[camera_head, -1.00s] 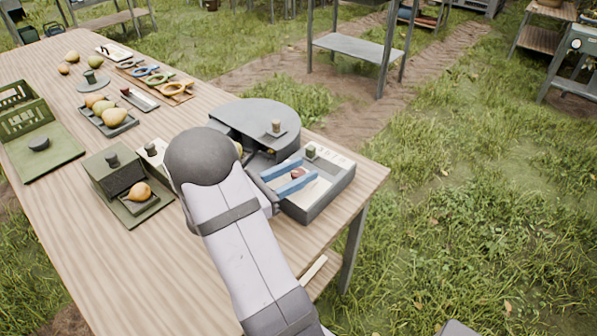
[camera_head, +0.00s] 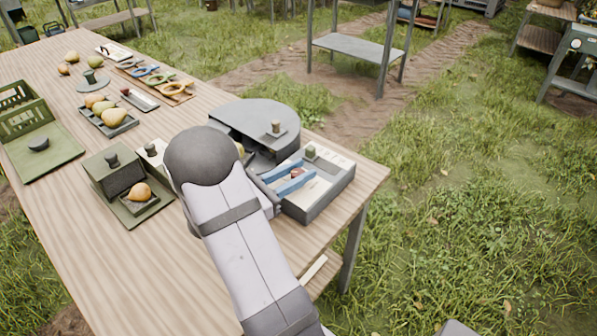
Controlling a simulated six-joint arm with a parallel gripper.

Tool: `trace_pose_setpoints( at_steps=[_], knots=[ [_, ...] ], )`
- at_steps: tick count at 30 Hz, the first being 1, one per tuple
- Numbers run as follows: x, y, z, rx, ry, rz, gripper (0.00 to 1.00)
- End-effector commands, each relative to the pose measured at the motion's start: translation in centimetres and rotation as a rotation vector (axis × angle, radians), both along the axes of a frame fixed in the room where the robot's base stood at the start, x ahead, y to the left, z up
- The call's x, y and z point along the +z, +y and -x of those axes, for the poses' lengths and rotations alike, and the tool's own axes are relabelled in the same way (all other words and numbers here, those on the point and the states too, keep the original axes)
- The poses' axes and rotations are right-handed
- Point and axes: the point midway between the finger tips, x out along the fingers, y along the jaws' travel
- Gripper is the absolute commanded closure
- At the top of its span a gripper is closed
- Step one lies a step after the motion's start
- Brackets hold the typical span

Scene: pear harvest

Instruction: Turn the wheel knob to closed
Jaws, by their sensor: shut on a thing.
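A grey box (camera_head: 331,196) with a pale top panel sits at the right end of the wooden table. A small reddish knob, which I take to be the wheel knob (camera_head: 296,173), stands on that panel. My gripper (camera_head: 291,177) has two blue fingers over the panel, one on each side of the knob, and is shut on it. The fingers and my arm hide part of the knob, so its turned position cannot be read. A small green knob (camera_head: 311,152) stands at the back of the same panel, apart from the fingers.
A grey half-round unit (camera_head: 255,113) with a small brass knob (camera_head: 276,126) stands just behind. A green box with a pear tray (camera_head: 150,205), a tray of pears (camera_head: 91,119) and a green crate (camera_head: 30,122) are to the left.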

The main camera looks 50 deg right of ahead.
Motion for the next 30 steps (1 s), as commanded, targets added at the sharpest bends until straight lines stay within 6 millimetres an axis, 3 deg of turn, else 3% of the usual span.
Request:
trace_pose_setpoints(
  at_steps=[30],
  knots=[
    [0.46,0.02,0.16,0.525,0.006,-0.006,0.93]
  ],
)
